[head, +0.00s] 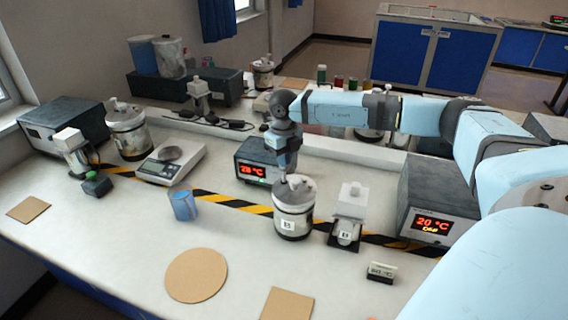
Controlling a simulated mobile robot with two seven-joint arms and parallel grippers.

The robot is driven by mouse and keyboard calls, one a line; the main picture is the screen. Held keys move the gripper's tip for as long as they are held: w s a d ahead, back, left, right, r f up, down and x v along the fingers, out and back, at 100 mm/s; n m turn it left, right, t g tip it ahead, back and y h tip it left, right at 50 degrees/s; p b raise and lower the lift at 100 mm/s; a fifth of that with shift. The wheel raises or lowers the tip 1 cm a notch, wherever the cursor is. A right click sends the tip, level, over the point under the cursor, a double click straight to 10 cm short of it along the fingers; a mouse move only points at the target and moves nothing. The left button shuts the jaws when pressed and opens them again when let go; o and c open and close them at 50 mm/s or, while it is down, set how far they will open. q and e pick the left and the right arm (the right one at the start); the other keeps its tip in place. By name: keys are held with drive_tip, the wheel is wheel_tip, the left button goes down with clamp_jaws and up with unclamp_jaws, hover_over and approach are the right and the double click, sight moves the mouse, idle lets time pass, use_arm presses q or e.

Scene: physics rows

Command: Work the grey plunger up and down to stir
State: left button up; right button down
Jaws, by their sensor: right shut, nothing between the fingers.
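A white and dark vessel (292,226) marked B stands upright on the bench near the middle. Its grey lid (300,195) has a small raised plunger knob (296,182), partly hidden by my gripper. My right gripper (284,177) points straight down at the top of this vessel. Its fingers are shut and empty, close to the plunger; I cannot tell whether they touch it. My left gripper is not in view.
A dispenser (347,215) marked B stands right of the vessel, a heater box (258,165) behind it, and another (436,205) farther right. A blue cup (184,205) is to the left. A round cork mat (196,275) lies on the fairly clear front bench.

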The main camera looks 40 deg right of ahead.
sight(284, 170)
drive_tip(key=shift+f, duration=0.2)
drive_tip(key=shift+f+b, duration=1.35)
drive_tip(key=shift+f, duration=0.7)
drive_tip(key=shift+r+p, duration=1.45)
drive_tip(key=shift+r, duration=0.8)
drive_tip(key=shift+r, duration=0.3)
drive_tip(key=shift+r+p, duration=1.45)
drive_tip(key=shift+r, duration=0.75)
